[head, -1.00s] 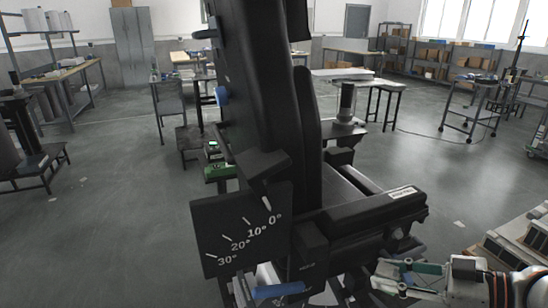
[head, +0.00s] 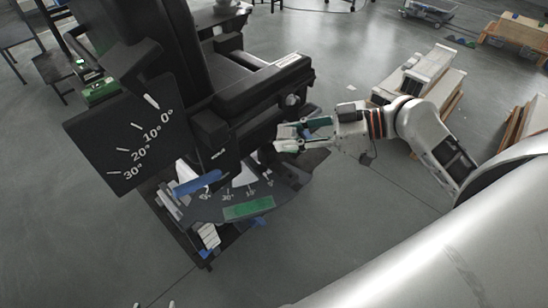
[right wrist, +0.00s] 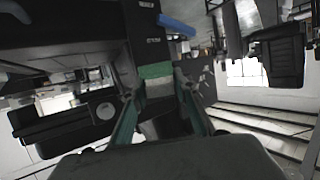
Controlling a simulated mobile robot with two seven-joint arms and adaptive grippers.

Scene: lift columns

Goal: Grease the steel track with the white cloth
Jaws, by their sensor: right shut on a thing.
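I cannot clearly make out the steel track; the chair's underside is dark and partly hidden by the gripper and armrest.
A curved scale plate (head: 205,211) with a green patch (head: 248,208) lies low down. Long pale boxes (head: 432,68) stand on the floor at the right. Open floor lies in front.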

